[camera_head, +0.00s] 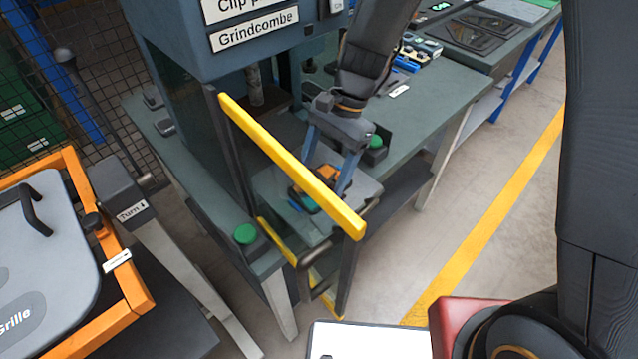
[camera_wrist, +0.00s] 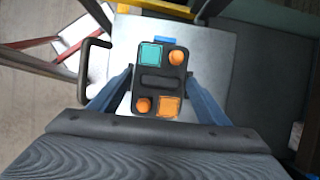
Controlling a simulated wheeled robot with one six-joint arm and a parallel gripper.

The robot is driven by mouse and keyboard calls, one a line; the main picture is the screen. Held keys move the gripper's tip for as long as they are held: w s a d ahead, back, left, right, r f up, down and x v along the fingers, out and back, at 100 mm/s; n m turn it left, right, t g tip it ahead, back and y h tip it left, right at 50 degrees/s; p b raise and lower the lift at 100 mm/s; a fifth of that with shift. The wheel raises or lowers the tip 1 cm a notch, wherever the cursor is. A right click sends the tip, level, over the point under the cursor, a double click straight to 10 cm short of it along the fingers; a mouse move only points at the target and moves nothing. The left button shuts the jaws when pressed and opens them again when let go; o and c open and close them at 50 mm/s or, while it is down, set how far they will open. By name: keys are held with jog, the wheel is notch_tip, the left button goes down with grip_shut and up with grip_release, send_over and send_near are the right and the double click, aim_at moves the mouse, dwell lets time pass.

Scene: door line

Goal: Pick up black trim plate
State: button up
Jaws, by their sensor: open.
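The black trim plate (camera_wrist: 160,97) has rounded corners, a central slot, and teal and orange pads. It lies on a pale grey metal plate (camera_wrist: 218,60). In the wrist view, my open gripper (camera_wrist: 160,76) has one blue finger on each side of it. I cannot tell whether either finger touches it. In the head view, my gripper (camera_head: 324,178) reaches down over the trim plate (camera_head: 308,203), and a yellow bar partly hides both.
The yellow bar (camera_head: 290,165) slants in front of the press fixture. Green buttons (camera_head: 245,234) stand on the bench at its sides. An orange-framed stand (camera_head: 115,268) with a grey panel is at left. Open floor (camera_head: 470,205) lies to the right.

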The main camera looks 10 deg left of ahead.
jog(key=c, duration=1.2)
jog(key=shift+r, duration=0.15)
